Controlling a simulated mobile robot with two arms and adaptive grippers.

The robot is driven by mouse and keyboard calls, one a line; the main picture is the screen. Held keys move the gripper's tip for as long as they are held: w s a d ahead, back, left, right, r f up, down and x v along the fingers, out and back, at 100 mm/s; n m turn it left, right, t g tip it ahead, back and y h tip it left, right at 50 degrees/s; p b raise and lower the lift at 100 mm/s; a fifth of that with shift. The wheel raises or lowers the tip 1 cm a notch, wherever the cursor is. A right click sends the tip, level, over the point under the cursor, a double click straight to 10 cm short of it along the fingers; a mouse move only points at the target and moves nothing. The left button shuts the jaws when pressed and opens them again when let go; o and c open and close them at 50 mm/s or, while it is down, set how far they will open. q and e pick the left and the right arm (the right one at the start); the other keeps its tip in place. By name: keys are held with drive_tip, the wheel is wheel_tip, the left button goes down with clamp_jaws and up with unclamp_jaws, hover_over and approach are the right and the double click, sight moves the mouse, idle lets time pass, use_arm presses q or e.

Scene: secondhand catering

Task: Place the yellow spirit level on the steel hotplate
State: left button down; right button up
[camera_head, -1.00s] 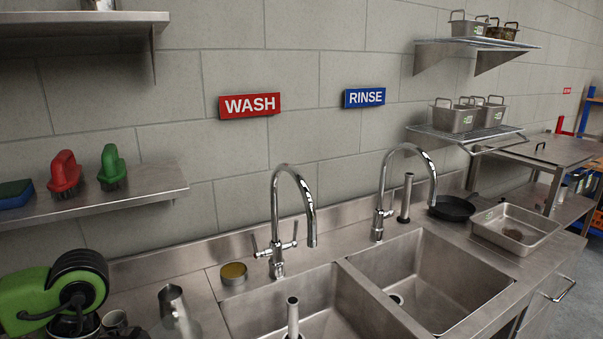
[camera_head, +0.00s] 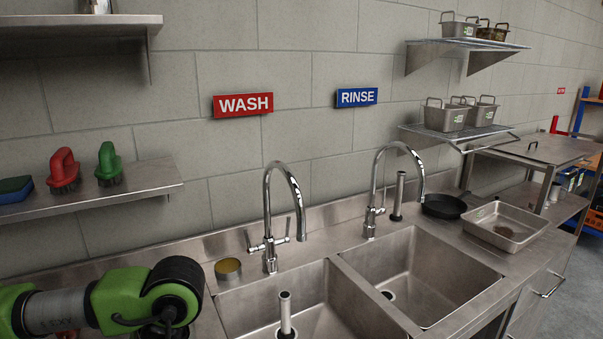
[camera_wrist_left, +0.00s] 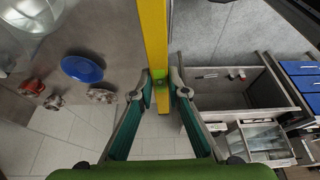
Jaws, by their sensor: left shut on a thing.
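The yellow spirit level (camera_wrist_left: 154,35) is a long yellow bar in the left wrist view, running from the top edge down between my fingers. A small green vial shows on it near the fingertips. My left gripper (camera_wrist_left: 161,76) is shut on the level, one finger on each side. In the head view my left arm comes in at the lower left, but its gripper and the level do not show there. I cannot make out the steel hotplate for certain in either view. My right gripper is in neither view.
Two steel sink basins (camera_head: 425,268) with tall taps (camera_head: 297,200) fill the middle. A black pan (camera_head: 444,206) and a steel tray (camera_head: 502,224) lie to the right. A shelf (camera_head: 100,196) hangs above my arm.

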use_arm(q)
drive_tip(key=w+d+r+m+t+h, duration=0.1)
drive_tip(key=w+d+m+t+h, duration=0.2)
drive_tip(key=d+m, duration=0.85)
drive_tip(key=w+d+r+m+t+h, duration=0.1)
drive_tip(key=w+d+m+t+h, duration=0.15)
drive_tip(key=d+m, duration=0.95)
drive_tip(key=w+a+f+y, duration=0.1)
drive_tip(key=w+a, duration=0.1)
drive_tip(key=a, duration=0.7)
drive_tip(key=w+a+f+t, duration=0.1)
drive_tip(key=w+a, duration=0.1)
drive_tip(key=a, duration=0.8)
drive_tip(key=shift+w+a+m+y+b, duration=0.2)
drive_tip(key=shift+w+m+y+b, duration=0.15)
drive_tip(key=shift+m+b, duration=0.1)
drive_tip(key=shift+r, duration=0.1)
